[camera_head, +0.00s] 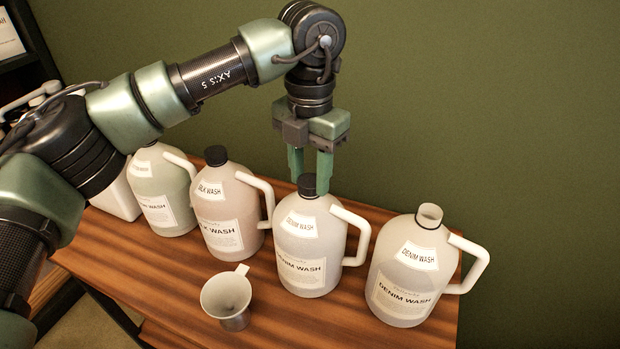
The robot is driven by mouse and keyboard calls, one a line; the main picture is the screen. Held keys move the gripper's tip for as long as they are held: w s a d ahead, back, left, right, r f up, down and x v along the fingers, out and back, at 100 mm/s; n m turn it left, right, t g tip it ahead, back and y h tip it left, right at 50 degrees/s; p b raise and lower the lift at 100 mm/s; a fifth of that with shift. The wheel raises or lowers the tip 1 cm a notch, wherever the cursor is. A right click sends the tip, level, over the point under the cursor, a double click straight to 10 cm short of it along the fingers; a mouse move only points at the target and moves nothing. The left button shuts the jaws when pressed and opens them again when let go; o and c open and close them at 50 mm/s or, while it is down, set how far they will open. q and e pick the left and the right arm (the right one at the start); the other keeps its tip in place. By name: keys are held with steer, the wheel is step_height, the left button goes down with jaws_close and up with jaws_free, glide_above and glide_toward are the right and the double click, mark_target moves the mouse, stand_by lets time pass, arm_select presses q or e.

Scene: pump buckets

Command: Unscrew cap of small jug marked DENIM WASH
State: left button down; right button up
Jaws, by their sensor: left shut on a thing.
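A small jug marked DENIM WASH (303,247) stands upright on the wooden table, with a white handle on its right side. Its black cap (308,185) sits on the neck. My left gripper (311,177) comes down from above with its green fingers at the cap, shut on it. The fingertips partly hide the cap's upper part. A second DENIM WASH jug (408,272) stands to the right, its neck open with no cap on it. My right gripper is not in view.
A SILK WASH jug (228,212) with a black cap and a greenish jug (162,190) stand to the left. A green wall is behind.

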arm_select(q)
steer(key=n+b, duration=0.1)
steer(key=n, duration=0.4)
steer(key=shift+f+b, duration=0.1)
steer(key=shift+b, duration=0.2)
steer(key=n, duration=0.3)
steer(key=shift+b, duration=0.4)
steer(key=c, duration=0.9)
jaws_free()
